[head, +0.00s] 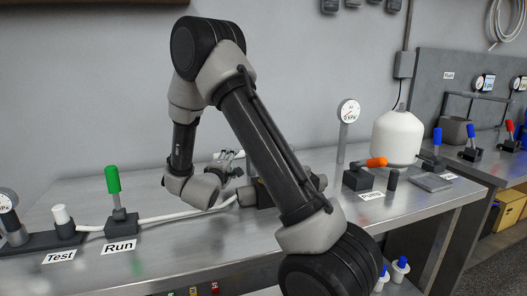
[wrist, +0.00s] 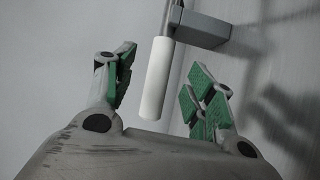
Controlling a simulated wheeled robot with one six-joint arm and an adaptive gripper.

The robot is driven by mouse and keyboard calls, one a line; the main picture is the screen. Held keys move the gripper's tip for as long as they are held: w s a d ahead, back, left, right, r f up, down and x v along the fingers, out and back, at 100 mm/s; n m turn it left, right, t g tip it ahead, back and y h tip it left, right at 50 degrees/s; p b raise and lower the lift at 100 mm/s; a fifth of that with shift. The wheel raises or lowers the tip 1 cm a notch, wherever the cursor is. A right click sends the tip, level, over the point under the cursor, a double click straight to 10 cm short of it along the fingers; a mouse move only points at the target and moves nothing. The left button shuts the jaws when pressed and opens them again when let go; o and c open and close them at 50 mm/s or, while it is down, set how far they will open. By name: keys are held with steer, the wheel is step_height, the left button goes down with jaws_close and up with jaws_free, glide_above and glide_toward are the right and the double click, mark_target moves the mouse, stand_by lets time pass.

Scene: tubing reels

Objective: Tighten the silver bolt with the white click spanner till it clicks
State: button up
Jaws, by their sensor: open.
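In the wrist view a white handle (wrist: 156,78), which looks like the click spanner's grip, lies between the fingers of my gripper (wrist: 162,95). The fingers have green pads and stand open, with a gap on both sides of the handle. A metal shaft runs from the handle up to a grey block at the top. In the head view my gripper (head: 228,165) is over the middle of the bench, partly hidden by my arm. I cannot make out the silver bolt in either view.
The steel bench (head: 130,262) carries a green "Run" lever (head: 113,180), a white tube (head: 185,215), a gauge (head: 348,112), an orange "Pump" lever (head: 376,162) and a white tank (head: 397,138). Blue and red levers (head: 471,133) stand on the right bench.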

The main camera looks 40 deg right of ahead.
steer(key=shift+d+f+h, duration=0.1)
steer(key=shift+d+h, duration=0.2)
steer(key=shift+d, duration=0.05)
steer(key=x, duration=0.7)
steer(key=shift+w+f, duration=0.25)
steer(key=shift+w, duration=0.1)
jaws_close()
steer(key=shift+r, duration=0.1)
